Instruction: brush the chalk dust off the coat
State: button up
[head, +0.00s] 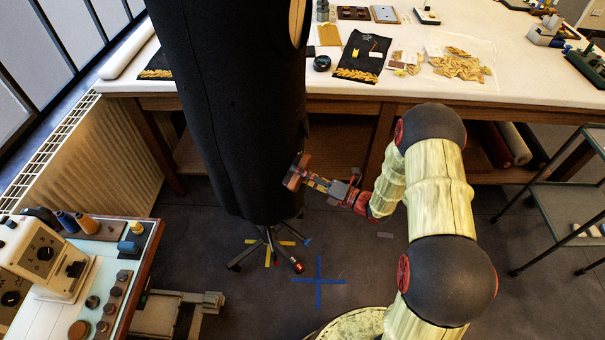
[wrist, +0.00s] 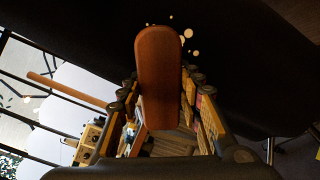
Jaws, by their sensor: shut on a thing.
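The black coat (head: 238,110) hangs upright on a stand with a wheeled base (head: 266,252). It fills much of the wrist view as a dark surface (wrist: 255,60). My gripper (head: 318,184) is shut on a brush with a brown wooden back (head: 297,171), at the coat's lower right side. In the wrist view the brush (wrist: 158,75) stands between my fingers, its far end close to the coat. Several pale chalk spots (wrist: 188,33) show on the coat just right of that end. The bristles are hidden, so I cannot tell whether they touch the cloth.
A long white-topped worktable (head: 400,97) with dark cloth, gold trim and small tools runs behind the coat. A side table (head: 140,238) with a machine and spools stands at lower left. A metal rack (head: 560,205) stands at right.

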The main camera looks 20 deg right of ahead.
aim_at(307, 166)
jog(key=shift+w, duration=0.15)
jog(key=shift+w+d, duration=1.15)
jog(key=shift+d, duration=0.25)
jog(key=shift+w+d, duration=1.25)
jog(key=shift+w, duration=0.15)
jog(key=shift+a+p, duration=0.1)
jog(key=shift+p, duration=0.25)
jog(key=shift+w, duration=0.1)
jog(key=shift+a, duration=0.1)
